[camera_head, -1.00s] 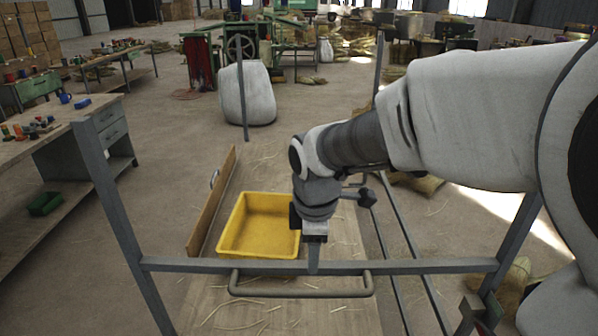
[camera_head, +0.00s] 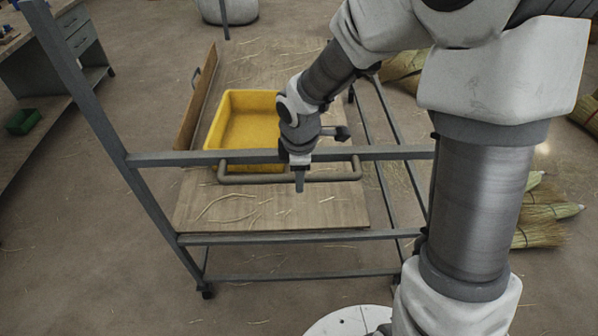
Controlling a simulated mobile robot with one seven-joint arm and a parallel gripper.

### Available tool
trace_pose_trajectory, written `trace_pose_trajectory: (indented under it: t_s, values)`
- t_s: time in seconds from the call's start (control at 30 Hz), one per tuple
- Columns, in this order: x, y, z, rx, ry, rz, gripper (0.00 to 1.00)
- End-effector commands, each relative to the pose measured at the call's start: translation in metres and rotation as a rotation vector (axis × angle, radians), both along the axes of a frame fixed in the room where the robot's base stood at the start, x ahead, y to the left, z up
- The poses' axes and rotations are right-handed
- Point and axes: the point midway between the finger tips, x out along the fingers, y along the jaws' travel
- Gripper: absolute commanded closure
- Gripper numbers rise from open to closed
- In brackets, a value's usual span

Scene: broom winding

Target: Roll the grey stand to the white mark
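The grey stand (camera_head: 159,200) is a metal frame on small casters, with a wooden board as its shelf and a looped grey handle (camera_head: 240,179) on its near crossbar. My gripper (camera_head: 299,183) points down at the middle of this handle, its finger overlapping the bar from my view. Only one finger shows clearly, so I cannot tell whether it grips the handle or is in front of it. I cannot identify a white mark on the floor with certainty; a white rounded surface shows at the bottom edge, possibly part of my own base.
A yellow tray (camera_head: 221,113) sits on the stand's board among loose straws. A workbench (camera_head: 62,62) with a green bin (camera_head: 23,121) beneath stands at left. Straw brooms (camera_head: 540,222) lie at right. A pale sack (camera_head: 228,10) is behind. Floor at lower left is clear.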

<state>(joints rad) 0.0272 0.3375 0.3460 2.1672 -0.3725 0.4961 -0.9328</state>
Motion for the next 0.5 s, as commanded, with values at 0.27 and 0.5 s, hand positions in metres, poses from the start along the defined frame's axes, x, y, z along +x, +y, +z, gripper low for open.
trace_pose_trajectory:
  t_s: [0.27,0.5]
  values:
    - [0.0,-0.0001,0.0002,0.0,0.0,0.0,0.58]
    - [-0.0001,-0.0002,0.0003,0.0,0.0,0.0,1.0]
